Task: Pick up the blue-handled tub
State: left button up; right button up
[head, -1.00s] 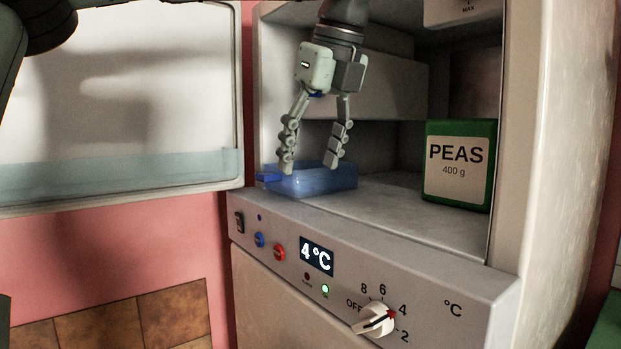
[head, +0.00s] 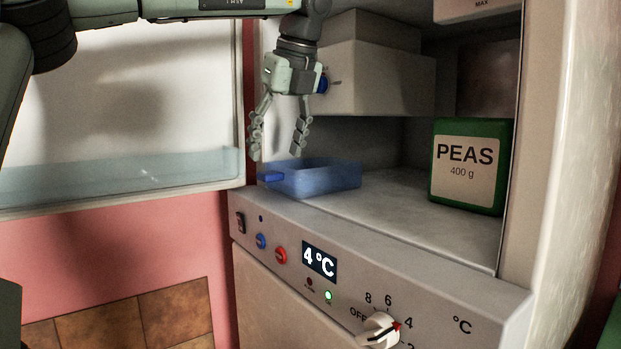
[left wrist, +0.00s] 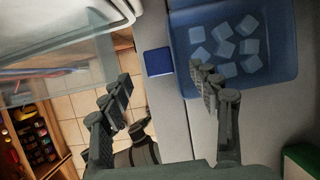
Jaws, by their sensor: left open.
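The translucent blue tub (head: 325,180) sits on the compartment floor at its front left in the head view. Its solid blue handle (head: 271,177) sticks out to the left, at the front edge. In the left wrist view the tub (left wrist: 273,82) holds several pale ice-like cubes, and its handle (left wrist: 158,62) lies between the two fingers as seen in the picture. My left gripper (head: 277,154) points down, open and empty, above the handle and the tub's left end. It also shows in the left wrist view (left wrist: 160,84). My right gripper is not in view.
A green PEAS box (head: 466,165) stands to the right on the same floor, with clear floor between. A pale box-shaped block (head: 375,78) hangs above and behind. The open door (head: 120,110) is at left. A control panel with a dial (head: 378,330) lies below.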

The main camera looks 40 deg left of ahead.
aim_at(270, 172)
pick_arm(q)
jog(key=x, duration=0.5)
jog(key=shift+w+a, duration=0.1)
jog(key=shift+a, duration=0.2)
jog(key=shift+c, duration=0.2)
jog(key=c, duration=1.2)
jog(key=shift+c, duration=0.5)
jog(key=shift+r, duration=0.1)
